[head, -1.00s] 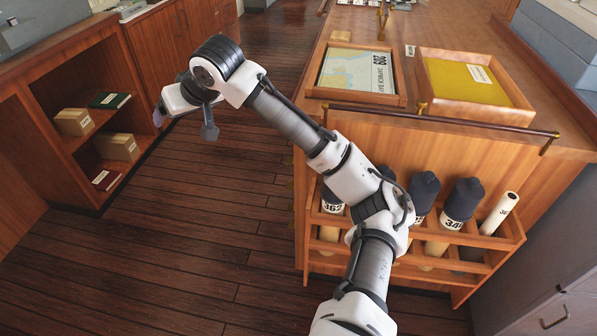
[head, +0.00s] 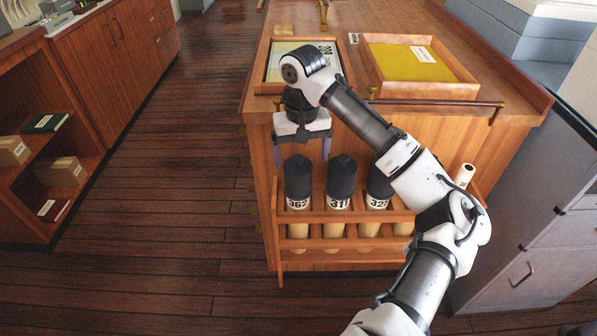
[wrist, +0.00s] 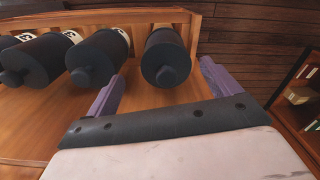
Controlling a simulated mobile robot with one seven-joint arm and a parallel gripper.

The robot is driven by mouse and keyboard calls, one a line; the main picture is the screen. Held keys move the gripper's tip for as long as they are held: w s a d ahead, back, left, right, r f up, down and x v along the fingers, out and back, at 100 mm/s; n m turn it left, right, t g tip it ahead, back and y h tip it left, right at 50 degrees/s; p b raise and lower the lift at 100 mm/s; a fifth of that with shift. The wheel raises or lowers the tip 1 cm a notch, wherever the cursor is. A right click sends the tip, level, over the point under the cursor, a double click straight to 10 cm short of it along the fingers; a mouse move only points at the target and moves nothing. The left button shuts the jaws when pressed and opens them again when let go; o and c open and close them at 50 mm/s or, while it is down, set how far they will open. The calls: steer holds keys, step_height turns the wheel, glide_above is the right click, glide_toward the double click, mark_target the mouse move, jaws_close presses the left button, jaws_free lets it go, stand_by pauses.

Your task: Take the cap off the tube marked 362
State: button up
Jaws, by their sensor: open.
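The tube marked 362 (head: 298,204) stands upright at the left end of a wooden rack. Its dark cap (head: 298,178) covers the upper part. My gripper (head: 302,150) is open and empty, pointing down above this cap, its two purple fingers apart. In the wrist view the same cap (wrist: 165,60) lies ahead, roughly between the fingers of my gripper (wrist: 160,88), with no contact visible. Its number is not readable there. Neighbouring capped tubes, one marked 31-something (head: 338,204) and one starting with 32 (head: 376,203), stand to its right.
The wooden rack (head: 345,217) is fixed to the counter's front below a brass rail (head: 440,102). A framed chart (head: 273,62) and a tray with yellow contents (head: 420,88) lie on top. An uncapped white roll (head: 464,176) is at right. Floor at left is clear.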

mark_target(298, 166)
steer(key=shift+a+f+p, duration=0.2)
steer(key=shift+f+p, duration=0.05)
steer(key=shift+f, duration=1.3)
steer(key=shift+a+f+p, duration=0.2)
steer(key=shift+f+p, duration=0.05)
steer(key=shift+f, duration=1.25)
steer(key=shift+c, duration=0.4)
steer(key=c, duration=1)
